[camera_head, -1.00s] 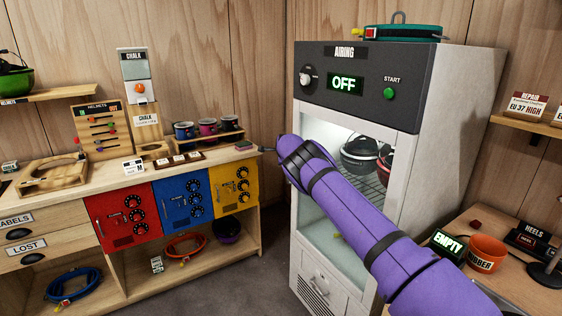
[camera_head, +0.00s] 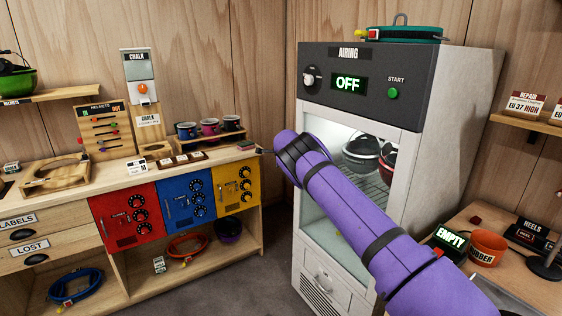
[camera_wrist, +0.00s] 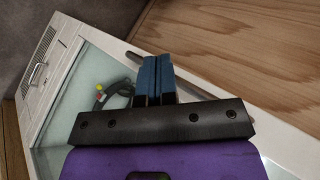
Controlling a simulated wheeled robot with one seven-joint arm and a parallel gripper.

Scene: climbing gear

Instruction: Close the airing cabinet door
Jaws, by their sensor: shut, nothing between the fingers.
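The airing cabinet (camera_head: 330,280) stands right of centre in the head view, with a dark control panel reading OFF. Its front shows helmets (camera_head: 362,150) on a wire rack. My purple arm crosses in front and hides part of the front. In the wrist view, the glass door (camera_wrist: 75,105) in its pale frame appears to lie along the cabinet front; I cannot tell whether a gap remains. My gripper (camera_wrist: 155,68) is shut and empty, its blue fingers together over the door's frame edge. I cannot tell whether they touch it.
A wooden counter (camera_head: 110,178) with red, blue and yellow lockers stands left of the cabinet. A teal harness (camera_head: 395,33) lies on the cabinet top. Grey floor lies between counter and cabinet.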

